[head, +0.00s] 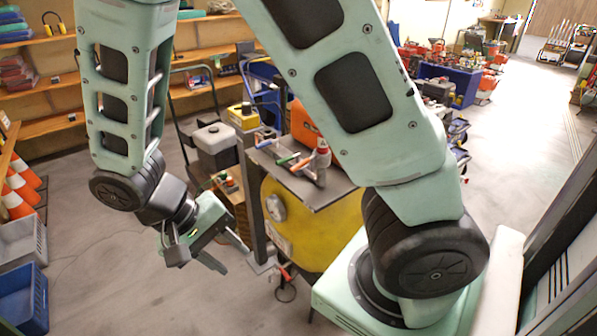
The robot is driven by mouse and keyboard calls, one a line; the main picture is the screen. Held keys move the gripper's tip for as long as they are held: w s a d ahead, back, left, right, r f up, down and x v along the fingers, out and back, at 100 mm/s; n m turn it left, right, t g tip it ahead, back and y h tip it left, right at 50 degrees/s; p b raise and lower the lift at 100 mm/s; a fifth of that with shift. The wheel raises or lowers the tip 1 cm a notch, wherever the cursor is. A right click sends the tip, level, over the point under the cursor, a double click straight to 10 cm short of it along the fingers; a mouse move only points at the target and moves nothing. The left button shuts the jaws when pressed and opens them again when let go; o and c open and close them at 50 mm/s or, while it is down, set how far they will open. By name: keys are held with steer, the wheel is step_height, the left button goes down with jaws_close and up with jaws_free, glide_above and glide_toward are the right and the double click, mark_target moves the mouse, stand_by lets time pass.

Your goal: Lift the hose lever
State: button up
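Small levers with coloured handles sit on a grey-topped stand (338,194): a blue lever (264,143), a green lever (288,158) and an orange lever (302,164). I cannot tell which of them is the hose lever. A red-and-grey fitting (322,157) stands upright beside the orange one. My gripper (227,257) hangs left of the stand, lower than its top and apart from the levers. Its two fingers are spread, with nothing seen between them.
A yellow rounded tank (296,222) is under the stand top. A red-handled item (286,272) hangs low beside it on a dark cable. A grey-white machine (213,145) stands behind my gripper. Orange cones (22,182) and a blue crate (24,298) are at left. Floor (120,275) left of my gripper is clear.

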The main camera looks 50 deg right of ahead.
steer(key=w+d+f+m+h+b, duration=0.2)
steer(key=w+d+f+m, duration=0.1)
steer(key=d+f+m, duration=0.1)
steer(key=m+g+h+b, duration=0.1)
steer(key=m+h+b, duration=0.3)
steer(key=m+h, duration=0.75)
glide_toward(311, 160)
steer(key=shift+y, duration=0.25)
steer(key=p+x, duration=0.1)
steer(key=x, duration=0.1)
steer(key=p+x, duration=0.1)
steer(key=x, duration=0.2)
steer(key=p+x, duration=0.1)
steer(key=x, duration=0.1)
steer(key=shift+w+d+f+p, duration=0.15)
steer(key=shift+w+d+p, duration=0.1)
steer(key=shift+w+p, duration=0.05)
